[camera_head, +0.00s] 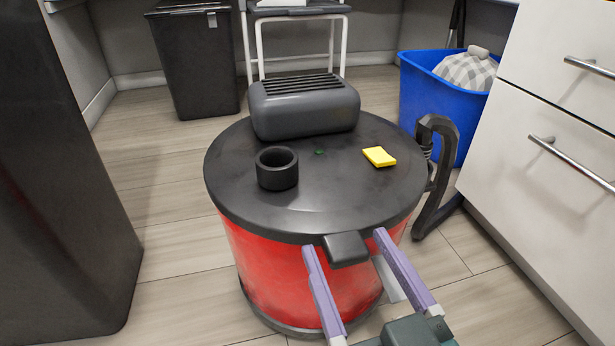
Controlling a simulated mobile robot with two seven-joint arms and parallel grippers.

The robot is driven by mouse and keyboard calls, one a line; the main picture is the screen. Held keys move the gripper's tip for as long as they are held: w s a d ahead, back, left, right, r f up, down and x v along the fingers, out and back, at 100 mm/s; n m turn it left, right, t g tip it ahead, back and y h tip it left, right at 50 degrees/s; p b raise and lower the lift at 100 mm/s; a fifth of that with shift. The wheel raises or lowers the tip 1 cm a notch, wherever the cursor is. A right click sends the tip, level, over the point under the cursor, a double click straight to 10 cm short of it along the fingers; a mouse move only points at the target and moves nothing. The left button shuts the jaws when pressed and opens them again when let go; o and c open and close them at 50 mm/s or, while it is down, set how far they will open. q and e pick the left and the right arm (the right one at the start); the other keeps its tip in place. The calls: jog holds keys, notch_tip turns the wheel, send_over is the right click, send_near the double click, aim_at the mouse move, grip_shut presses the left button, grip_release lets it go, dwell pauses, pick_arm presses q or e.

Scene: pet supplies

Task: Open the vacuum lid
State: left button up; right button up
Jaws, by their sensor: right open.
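A red drum vacuum (285,275) stands on the floor in the middle of the head view. Its round black lid (325,195) lies flat on top and looks closed. A dark latch tab (346,249) sticks out from the lid's front edge. My right gripper (344,242) comes in from the bottom right and is open. Its two purple fingers lie on either side of the tab, one to the left and one to the right; I cannot tell whether they touch it. My left gripper does not show.
The lid carries a dark motor housing (304,107), a black round port (277,168) and a yellow piece (379,157). A black hose (436,170) stands at its right. White drawers (545,130) are close on the right, a dark cabinet (55,180) on the left. A blue bin (425,90) stands behind.

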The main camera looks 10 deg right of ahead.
grip_shut()
dwell(0.8)
